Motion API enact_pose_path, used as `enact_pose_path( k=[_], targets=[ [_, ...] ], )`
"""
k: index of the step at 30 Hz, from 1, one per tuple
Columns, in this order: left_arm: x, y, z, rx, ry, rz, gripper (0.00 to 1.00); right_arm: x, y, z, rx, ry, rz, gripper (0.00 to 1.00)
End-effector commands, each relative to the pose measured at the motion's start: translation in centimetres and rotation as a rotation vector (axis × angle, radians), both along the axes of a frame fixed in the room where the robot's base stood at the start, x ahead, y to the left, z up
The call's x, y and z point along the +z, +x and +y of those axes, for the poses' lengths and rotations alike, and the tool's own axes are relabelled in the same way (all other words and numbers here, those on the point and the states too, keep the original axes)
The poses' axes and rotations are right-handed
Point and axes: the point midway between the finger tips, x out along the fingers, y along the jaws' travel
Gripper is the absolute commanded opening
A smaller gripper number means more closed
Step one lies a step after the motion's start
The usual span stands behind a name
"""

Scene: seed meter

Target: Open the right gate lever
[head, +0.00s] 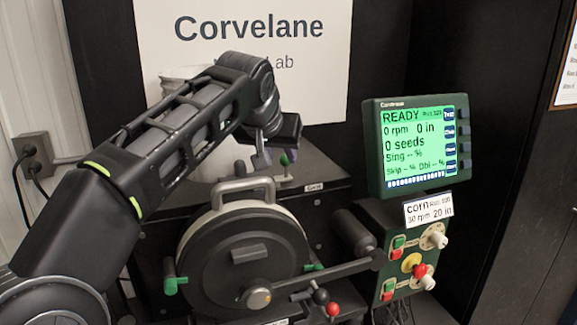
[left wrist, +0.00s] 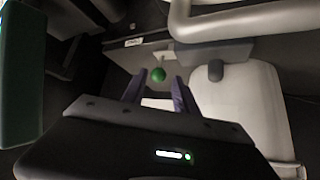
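A small lever with a green ball knob (head: 284,160) stands on the dark ledge behind the round seed meter housing (head: 215,255), near the label. No marking I can read names it as the right gate lever. My left gripper (head: 262,158) hangs just left of this knob in the head view, partly hidden by its own wrist. In the left wrist view, its two purple-grey fingers (left wrist: 157,92) are apart, and the green knob (left wrist: 158,74) shows just beyond their tips, between them. Nothing is seen held. My right gripper is not in view.
A grey handle (head: 243,184) arches over the housing. Green side clips (head: 175,283), a red knob (head: 332,309) and a black knob (head: 320,297) sit lower. A white container (head: 207,165) stands behind my arm. A green-screen monitor (head: 420,143) and a switch box (head: 412,255) are at the right.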

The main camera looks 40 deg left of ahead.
Motion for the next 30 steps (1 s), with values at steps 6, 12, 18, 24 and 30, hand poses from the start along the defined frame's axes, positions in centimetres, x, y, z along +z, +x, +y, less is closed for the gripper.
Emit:
enact_pose_path(
  k=[6,12,18,24,30],
  targets=[
    [-0.2,0.2,0.1,0.0,-0.001,0.002,0.35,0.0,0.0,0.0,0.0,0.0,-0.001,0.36],
    [-1.6,1.4,0.6,0.001,-0.001,0.004,0.35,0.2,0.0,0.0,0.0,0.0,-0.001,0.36],
    [-3.8,3.5,1.4,0.0,-0.002,0.005,0.35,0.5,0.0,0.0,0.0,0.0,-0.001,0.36],
    [-5.3,4.9,1.9,-0.001,0.0,0.002,0.35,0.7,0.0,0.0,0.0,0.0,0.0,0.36],
    [-5.6,5.2,2.0,0.0,0.0,0.0,0.35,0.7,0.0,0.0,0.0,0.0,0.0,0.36]
  ],
)
